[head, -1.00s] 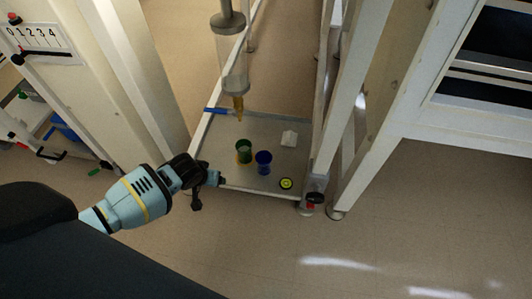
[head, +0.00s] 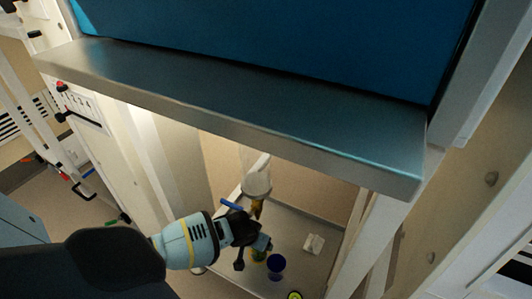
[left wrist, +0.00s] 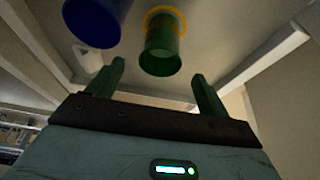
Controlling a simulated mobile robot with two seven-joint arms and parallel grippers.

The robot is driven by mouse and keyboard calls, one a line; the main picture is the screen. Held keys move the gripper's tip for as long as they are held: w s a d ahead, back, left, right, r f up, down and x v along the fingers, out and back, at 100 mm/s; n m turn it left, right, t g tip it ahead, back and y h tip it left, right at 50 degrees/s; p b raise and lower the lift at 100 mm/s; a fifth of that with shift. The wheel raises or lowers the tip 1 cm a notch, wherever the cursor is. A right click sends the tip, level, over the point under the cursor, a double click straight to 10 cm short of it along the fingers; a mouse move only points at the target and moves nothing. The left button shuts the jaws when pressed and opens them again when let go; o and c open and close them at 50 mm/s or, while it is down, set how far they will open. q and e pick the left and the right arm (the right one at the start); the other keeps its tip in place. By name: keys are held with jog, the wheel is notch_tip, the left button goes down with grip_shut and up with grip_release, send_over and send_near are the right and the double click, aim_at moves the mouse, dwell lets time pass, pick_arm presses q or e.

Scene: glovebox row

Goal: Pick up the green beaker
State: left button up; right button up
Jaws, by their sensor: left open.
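The green beaker (left wrist: 161,58) shows in the left wrist view, ahead of my left gripper (left wrist: 158,85) and between the lines of its two fingers. An orange ring surrounds part of it. My left gripper is open, with nothing between its fingers. In the head view the gripper (head: 266,245) is close to the green beaker (head: 259,255), which is mostly hidden behind it. I cannot tell whether they touch.
A blue cup (head: 276,267) stands just right of the green beaker, and also shows in the left wrist view (left wrist: 95,20). A white block (head: 314,244), a blue-handled tool (head: 231,205) and a yellow-green disc (head: 295,295) lie nearby. A metal ledge (head: 230,110) crosses above.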

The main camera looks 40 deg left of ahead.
aim_at(257, 255)
pick_arm(q)
jog(key=b+x, duration=0.1)
jog(key=x, duration=0.1)
jog(key=shift+f+b, duration=0.35)
jog(key=shift+f, duration=0.15)
jog(key=b+x, duration=0.3)
jog(key=x, duration=0.1)
jog(key=shift+w+a+f, duration=0.1)
jog(key=shift+w+f, duration=0.15)
jog(key=shift+f, duration=0.1)
jog(key=shift+r, duration=0.1)
pick_arm(e)
jog(key=shift+g, duration=0.4)
jog(key=f, duration=0.1)
jog(key=s+f, duration=0.1)
jog(key=f, duration=0.3)
jog(key=shift+s+f, duration=0.25)
pick_arm(q)
jog(key=shift+c, duration=0.2)
pick_arm(e)
jog(key=shift+s, duration=0.1)
pick_arm(q)
jog(key=c, duration=1)
pick_arm(e)
jog(key=shift+s, duration=0.35)
